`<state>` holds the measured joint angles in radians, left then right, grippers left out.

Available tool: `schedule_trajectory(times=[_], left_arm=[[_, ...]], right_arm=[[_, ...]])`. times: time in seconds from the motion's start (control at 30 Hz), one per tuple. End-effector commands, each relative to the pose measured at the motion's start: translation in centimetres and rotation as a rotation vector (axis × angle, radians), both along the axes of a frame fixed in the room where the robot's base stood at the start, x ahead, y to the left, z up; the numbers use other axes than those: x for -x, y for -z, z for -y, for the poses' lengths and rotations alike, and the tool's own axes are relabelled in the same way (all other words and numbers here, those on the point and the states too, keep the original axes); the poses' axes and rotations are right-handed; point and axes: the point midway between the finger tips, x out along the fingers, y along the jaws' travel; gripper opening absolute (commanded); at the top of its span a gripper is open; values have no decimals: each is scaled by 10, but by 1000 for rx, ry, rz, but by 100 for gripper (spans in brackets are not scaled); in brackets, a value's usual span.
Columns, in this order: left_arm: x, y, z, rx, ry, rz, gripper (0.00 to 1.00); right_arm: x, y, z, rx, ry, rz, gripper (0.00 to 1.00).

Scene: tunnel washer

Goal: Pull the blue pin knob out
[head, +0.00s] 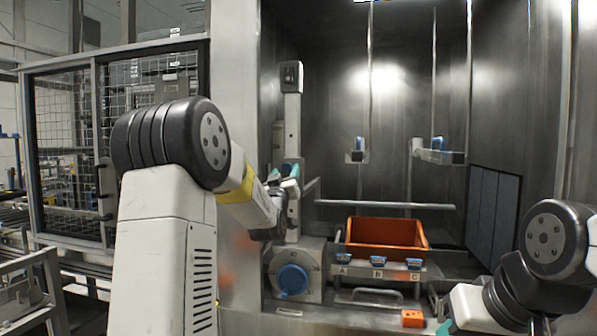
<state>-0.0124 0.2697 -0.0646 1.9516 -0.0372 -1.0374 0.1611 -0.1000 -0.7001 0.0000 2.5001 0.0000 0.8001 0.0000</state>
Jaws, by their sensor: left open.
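My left gripper (282,177) reaches in from the left and stands in front of the pale upright post at the left of the washer opening. Its teal-tipped fingers are open, with nothing visibly held. A large round blue knob (292,279) sits on a grey block below it, apart from the gripper. Smaller blue pieces sit on the left wall bracket (357,156) and right wall bracket (439,156). I cannot tell which blue part is the pin knob; the gripper may hide one. My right gripper (445,327) barely shows at the bottom edge, and its jaws are unclear.
An orange crate (422,236) stands inside the steel chamber. Before it is a ledge (400,275) with blue clips marked A, B and C. A horizontal bar (385,206) crosses behind the crate. A small orange box (412,318) is at the front. A mesh cage (60,110) stands left.

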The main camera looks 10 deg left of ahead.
Motion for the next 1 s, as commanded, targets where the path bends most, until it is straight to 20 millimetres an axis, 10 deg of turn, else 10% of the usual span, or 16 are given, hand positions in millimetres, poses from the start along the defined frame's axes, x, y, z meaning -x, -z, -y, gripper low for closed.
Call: schedule_trajectory(times=[0.47, 0.73, 1.0], left_arm=[[-20, -8, -1, 0, 0, -1, 52], [-20, -8, -1, 0, 0, -1, 3], [-20, -8, -1, 0, 0, -1, 0]], right_arm=[[0, 0, 0, 0, 0, 0, 36], [0, 0, 0, 0, 0, 0, 36], [0, 0, 0, 0, 0, 0, 36]])
